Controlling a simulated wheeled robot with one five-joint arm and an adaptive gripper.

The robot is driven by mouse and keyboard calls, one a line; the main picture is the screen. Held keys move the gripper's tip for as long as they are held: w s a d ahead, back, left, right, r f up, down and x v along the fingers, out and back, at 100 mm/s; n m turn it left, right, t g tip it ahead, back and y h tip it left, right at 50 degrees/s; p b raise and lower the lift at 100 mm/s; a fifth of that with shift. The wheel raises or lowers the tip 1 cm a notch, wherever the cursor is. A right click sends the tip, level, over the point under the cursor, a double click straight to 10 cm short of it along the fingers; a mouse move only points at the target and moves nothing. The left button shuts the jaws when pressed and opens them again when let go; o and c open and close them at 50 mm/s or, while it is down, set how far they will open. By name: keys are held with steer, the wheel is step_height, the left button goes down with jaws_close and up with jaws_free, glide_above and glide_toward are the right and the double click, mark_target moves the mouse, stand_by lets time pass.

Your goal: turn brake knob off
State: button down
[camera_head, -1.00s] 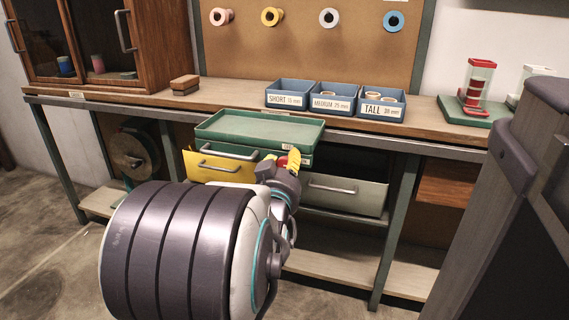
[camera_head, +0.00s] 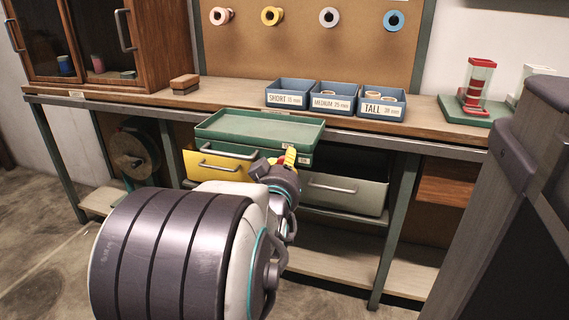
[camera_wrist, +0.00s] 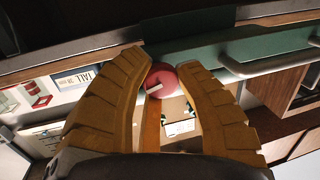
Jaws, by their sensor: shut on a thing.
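The red brake knob (camera_wrist: 162,80) is round with a pale bar-like mark on its face, seen slanted in the wrist view. A small red part of it shows at the front of the bench in the head view (camera_head: 283,160), below the green tray. My gripper (camera_wrist: 166,68) has two ridged yellow fingers, shut on the knob with one on each side. In the head view my gripper (camera_head: 288,158) is partly hidden by my own wrist. What the knob is fixed to is mostly hidden there.
A green tray (camera_head: 222,128) sits just above the gripper. Blue bins (camera_head: 290,88) stand on the bench. A reel (camera_head: 132,155) hangs below at left.

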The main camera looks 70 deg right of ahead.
steer(key=shift+r, duration=0.2)
steer(key=c, duration=1.3)
jaws_free()
steer(key=o, duration=0.4)
steer(key=shift+f, duration=0.1)
steer(key=shift+r, duration=5)
